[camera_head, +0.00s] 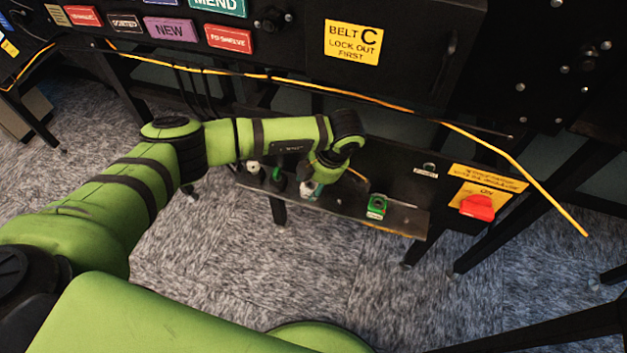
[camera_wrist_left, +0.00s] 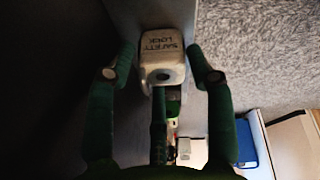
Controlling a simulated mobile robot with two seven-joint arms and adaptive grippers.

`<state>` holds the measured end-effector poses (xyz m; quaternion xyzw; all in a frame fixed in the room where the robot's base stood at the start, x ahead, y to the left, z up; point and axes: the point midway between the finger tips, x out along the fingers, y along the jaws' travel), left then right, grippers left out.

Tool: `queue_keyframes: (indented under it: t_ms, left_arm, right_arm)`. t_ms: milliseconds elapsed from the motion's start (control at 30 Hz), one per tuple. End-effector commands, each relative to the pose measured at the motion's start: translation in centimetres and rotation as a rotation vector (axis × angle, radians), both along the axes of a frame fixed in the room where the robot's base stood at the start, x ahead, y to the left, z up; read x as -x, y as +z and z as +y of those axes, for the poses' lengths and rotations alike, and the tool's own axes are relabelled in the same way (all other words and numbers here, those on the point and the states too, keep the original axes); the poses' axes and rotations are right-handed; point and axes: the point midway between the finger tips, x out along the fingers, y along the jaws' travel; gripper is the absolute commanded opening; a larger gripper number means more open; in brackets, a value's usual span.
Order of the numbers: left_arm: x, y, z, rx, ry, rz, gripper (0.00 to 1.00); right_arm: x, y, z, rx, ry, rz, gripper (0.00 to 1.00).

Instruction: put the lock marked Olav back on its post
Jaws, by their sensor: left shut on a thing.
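My left gripper (camera_head: 305,184) is low over the narrow metal shelf (camera_head: 405,217) under the machine. In the left wrist view its green fingers (camera_wrist_left: 163,48) are shut on a white lock (camera_wrist_left: 165,62) printed "SAFETY LOCK", one finger at each side. A bit of this lock's white body shows below the gripper in the head view (camera_head: 307,189). I cannot read the name Olav on any lock. A green lock (camera_head: 377,206) stands on the shelf to the right of the gripper. Which post is marked Olav cannot be told. My right gripper is out of view.
A white item (camera_head: 253,167) is at the shelf's left end. A red rotary switch (camera_head: 477,207) on a yellow plate is to the right. A yellow cord (camera_head: 400,112) crosses above the shelf. A "BELT C LOCK OUT FIRST" sign (camera_head: 353,42) is higher up. Carpet lies in front.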

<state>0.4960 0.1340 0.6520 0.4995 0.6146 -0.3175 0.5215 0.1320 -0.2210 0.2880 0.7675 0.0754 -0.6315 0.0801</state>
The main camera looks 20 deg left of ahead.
Motion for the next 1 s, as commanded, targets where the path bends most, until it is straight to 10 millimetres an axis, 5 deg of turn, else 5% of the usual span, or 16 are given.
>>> queue_keyframes:
  t_ms: [200, 233, 300, 667, 1000]
  left_arm:
    - [0.0, -0.1, 0.0, 0.0, 0.0, 0.0, 0.16]
    - [0.0, -0.1, 0.0, 0.0, 0.0, 0.0, 0.66]
    - [0.0, -0.1, 0.0, 0.0, 0.0, 0.0, 0.81]
    - [-0.2, 0.3, -0.2, 0.004, -0.001, -0.006, 0.81]
    - [0.0, 6.1, -1.8, 0.006, -0.002, -0.013, 0.81]
  right_arm:
    - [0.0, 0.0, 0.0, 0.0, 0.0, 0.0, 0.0]
    - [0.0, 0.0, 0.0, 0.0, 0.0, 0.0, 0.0]
    - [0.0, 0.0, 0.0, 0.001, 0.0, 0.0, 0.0]
    - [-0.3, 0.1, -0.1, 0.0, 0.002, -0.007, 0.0]
    - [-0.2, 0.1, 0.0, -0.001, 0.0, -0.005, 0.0]
